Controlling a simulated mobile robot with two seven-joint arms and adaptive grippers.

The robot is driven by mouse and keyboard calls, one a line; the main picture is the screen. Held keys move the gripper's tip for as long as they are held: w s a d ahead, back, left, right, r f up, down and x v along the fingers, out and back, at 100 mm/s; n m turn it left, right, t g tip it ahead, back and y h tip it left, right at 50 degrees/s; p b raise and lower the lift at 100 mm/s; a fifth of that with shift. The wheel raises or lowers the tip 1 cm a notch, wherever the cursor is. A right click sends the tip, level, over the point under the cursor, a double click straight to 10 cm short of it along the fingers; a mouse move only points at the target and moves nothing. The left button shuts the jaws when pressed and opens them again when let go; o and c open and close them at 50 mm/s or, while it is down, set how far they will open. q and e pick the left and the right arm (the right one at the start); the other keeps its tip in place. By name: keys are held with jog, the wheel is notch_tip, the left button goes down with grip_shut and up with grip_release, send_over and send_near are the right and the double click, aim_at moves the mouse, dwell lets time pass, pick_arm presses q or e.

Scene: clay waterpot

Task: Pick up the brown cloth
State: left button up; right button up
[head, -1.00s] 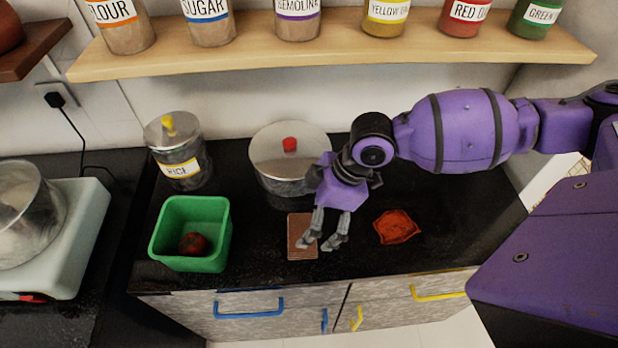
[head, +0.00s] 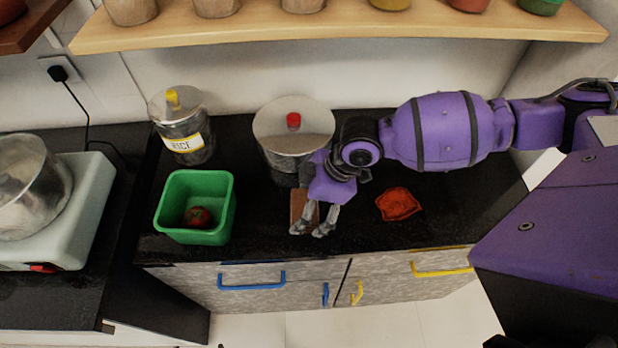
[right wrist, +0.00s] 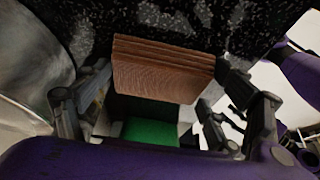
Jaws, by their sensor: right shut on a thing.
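The brown cloth (head: 299,204) is a folded, flat rectangular piece on the black counter in front of the lidded pot, partly hidden by my gripper in the head view. In the right wrist view the brown cloth (right wrist: 165,72) shows its stacked layers between the fingers. My right gripper (head: 312,229) is over the cloth, pointing down. It also shows in the right wrist view (right wrist: 165,88), shut on the cloth. I cannot tell whether the cloth is clear of the counter. My left gripper is out of view.
An orange-red cloth (head: 399,204) lies to the right on the counter. Behind are a lidded pot (head: 281,143) and a rice jar (head: 188,138). A wooden shelf (head: 340,30) runs above.

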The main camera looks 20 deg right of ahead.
aim_at(300, 205)
jog(key=shift+r, duration=0.1)
jog(key=shift+r, duration=0.45)
notch_tip(300, 205, up, 2)
jog(key=shift+w+r, duration=0.1)
jog(key=shift+r, duration=0.15)
jog(key=s+d+r, duration=0.6)
jog(key=d+r, duration=0.3)
jog(key=d, duration=0.3)
jog(key=shift+s+d+r+p, duration=0.2)
jog(key=shift+d+p, duration=0.1)
jog(key=shift+p, duration=0.15)
